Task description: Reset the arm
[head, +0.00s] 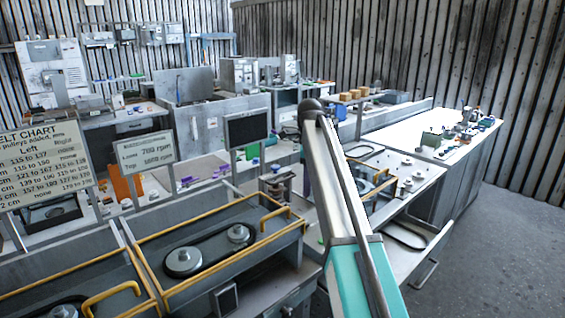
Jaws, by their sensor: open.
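My arm (342,190) rises from the bottom of the head view, right of the middle. It has a teal lower part and a long pale link. The link slants up and left to a dark rounded joint (311,108). My gripper and its fingertips do not show in this view. The part of the arm beyond the dark joint is hidden or out of sight. I see nothing held.
A grey housing with yellow rails (165,232) holds two pulleys and a black belt at the front left. A belt chart sign (45,165) and a 700 rpm sign (146,148) stand behind. An open drawer (425,250) juts out at right. Grey floor (490,260) is clear.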

